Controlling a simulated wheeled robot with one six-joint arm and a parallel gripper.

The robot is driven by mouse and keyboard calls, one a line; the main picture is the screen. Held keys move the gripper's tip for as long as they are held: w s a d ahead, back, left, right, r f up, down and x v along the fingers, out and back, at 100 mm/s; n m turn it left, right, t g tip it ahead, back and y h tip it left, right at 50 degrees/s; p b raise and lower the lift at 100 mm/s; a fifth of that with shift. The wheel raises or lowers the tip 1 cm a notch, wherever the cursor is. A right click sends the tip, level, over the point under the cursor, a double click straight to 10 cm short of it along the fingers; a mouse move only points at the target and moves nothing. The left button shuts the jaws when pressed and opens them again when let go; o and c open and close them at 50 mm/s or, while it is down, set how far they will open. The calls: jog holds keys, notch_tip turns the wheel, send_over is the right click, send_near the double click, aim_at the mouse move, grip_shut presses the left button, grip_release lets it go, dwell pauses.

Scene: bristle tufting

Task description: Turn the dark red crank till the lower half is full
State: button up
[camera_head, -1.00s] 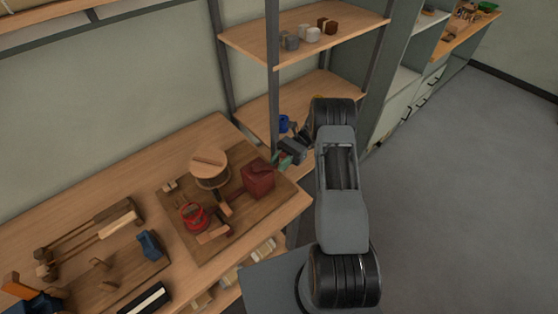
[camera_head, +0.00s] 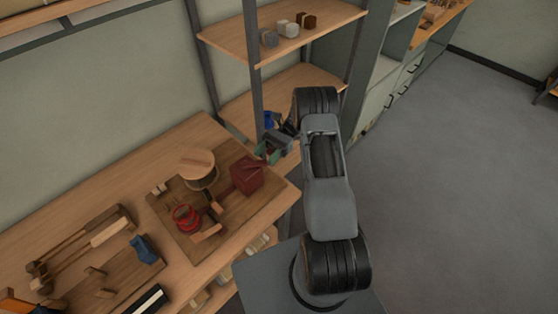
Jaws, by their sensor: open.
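A dark red block-shaped housing (camera_head: 247,174) stands at the right end of a wooden board (camera_head: 240,208) on the bench. A dark bar runs from it towards the lower left; I cannot make out a separate crank handle. A round pale wooden disc (camera_head: 196,163) sits raised on the board, left of the housing. A brighter red round part (camera_head: 187,218) is in front of it. No bristles or filled holes can be told at this size. My gripper (camera_head: 266,153), with greenish fingers, is open just behind and right of the housing; I cannot tell whether it touches it.
A shelf unit (camera_head: 240,44) with small blocks stands behind, its post close to my gripper. A blue object (camera_head: 271,119) is beside the gripper. A blue tool (camera_head: 144,249) and wooden frame pieces (camera_head: 100,234) lie at left. Floor is free at right.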

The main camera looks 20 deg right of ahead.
jog(key=s+r+b, duration=0.3)
jog(key=s+r, duration=0.7)
jog(key=s, duration=0.4)
jog(key=shift+a+r+b, duration=0.25)
jog(key=shift+r+b, duration=0.1)
jog(key=shift+c, duration=0.4)
